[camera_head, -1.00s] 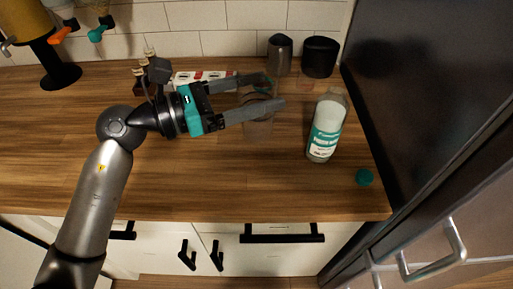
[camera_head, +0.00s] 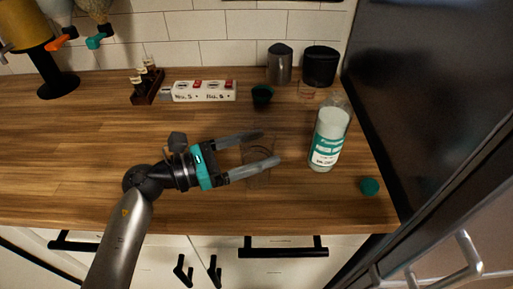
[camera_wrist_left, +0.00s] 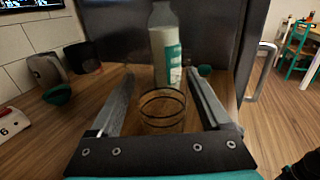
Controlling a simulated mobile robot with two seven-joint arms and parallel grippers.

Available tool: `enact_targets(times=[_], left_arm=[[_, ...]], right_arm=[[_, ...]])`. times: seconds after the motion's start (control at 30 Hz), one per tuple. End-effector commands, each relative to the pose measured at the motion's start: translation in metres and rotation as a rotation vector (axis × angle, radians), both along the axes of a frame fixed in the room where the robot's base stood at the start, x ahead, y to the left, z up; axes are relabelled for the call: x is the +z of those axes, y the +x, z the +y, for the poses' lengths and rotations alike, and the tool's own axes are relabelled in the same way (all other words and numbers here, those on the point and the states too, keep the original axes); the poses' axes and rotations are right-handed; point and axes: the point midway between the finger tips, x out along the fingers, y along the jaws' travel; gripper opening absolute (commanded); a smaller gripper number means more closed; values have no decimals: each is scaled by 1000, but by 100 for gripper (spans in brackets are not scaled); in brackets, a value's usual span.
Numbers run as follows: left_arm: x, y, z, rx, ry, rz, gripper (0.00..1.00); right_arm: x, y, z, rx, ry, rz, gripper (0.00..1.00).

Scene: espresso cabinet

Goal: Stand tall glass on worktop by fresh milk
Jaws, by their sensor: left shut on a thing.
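The tall glass is clear and hard to make out; it shows between my left gripper's fingers in the head view (camera_head: 257,172) and in the left wrist view (camera_wrist_left: 162,112). My left gripper (camera_head: 262,154) is shut on the glass, which looks upright. Whether its base touches the worktop (camera_head: 90,130) I cannot tell. The fresh milk (camera_head: 328,138), a clear bottle with a teal and white label, stands to the right of the glass, apart from it. It also shows beyond the fingers in the left wrist view (camera_wrist_left: 166,50). My right gripper is out of view.
A teal cap (camera_head: 369,186) lies right of the bottle near the front edge. At the back are a dark green cup (camera_head: 262,94), a steel jug (camera_head: 279,64), a black container (camera_head: 319,66), a switch strip (camera_head: 199,91) and a vial rack (camera_head: 147,86). A dark appliance wall bounds the right.

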Motion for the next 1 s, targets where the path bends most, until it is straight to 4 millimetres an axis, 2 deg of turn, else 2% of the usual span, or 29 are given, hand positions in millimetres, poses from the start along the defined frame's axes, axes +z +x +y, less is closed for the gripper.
enact_targets(times=[0.17,0.2,0.33,0.7,0.87,1.0], left_arm=[[-3,0,0,0,-1,-1,7],[-3,0,0,0,1,0,84],[-3,0,0,0,1,0,99],[2,0,0,0,0,1,100],[-2,-10,26,2,6,2,100],[-2,-23,56,1,6,4,100]], right_arm=[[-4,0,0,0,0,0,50],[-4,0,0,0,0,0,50],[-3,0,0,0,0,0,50],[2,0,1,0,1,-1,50],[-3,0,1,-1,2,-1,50],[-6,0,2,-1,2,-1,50]])
